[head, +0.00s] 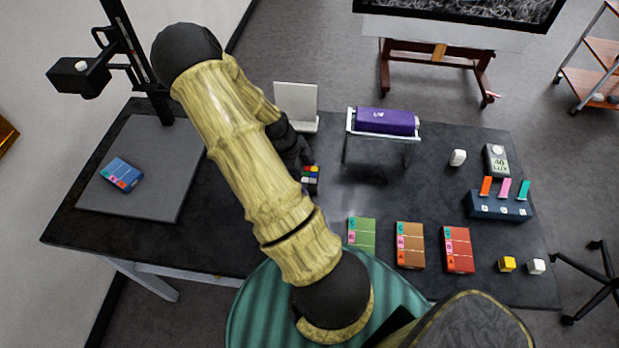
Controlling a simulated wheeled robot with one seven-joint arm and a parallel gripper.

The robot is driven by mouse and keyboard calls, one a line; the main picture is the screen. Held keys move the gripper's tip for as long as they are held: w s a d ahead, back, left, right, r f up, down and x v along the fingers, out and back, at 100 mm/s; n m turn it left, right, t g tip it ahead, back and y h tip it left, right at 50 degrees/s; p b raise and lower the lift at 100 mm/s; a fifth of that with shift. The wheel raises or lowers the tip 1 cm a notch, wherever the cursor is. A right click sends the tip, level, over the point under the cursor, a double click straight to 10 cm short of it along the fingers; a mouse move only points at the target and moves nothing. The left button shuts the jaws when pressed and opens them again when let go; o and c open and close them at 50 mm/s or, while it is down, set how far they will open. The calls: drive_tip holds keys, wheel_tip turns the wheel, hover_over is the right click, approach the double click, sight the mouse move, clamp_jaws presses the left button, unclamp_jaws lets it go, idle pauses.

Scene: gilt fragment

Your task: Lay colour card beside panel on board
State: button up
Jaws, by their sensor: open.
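The colour card (311,179), small and dark with several coloured squares, is on the dark table right of my arm; its left side is partly hidden by the arm. The dark end of my gripper (304,156) shows just above the card in the picture, mostly behind my forearm. It is open; whether its fingers touch the card cannot be told. The grey board (150,150) lies at the table's left end. A blue panel (121,173) with small coloured labels lies on it, left of centre, with bare board around it.
A black camera stand (130,45) rises at the board's back edge. A white upright plate (296,103) and a purple roll (386,121) on a white frame stand behind the card. Green (361,235), brown (410,246) and red (458,250) blocks line the front.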

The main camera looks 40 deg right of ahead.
sight(306, 177)
drive_tip(key=c, duration=0.9)
wheel_tip(306, 177, up, 10)
drive_tip(key=shift+b, duration=0.3)
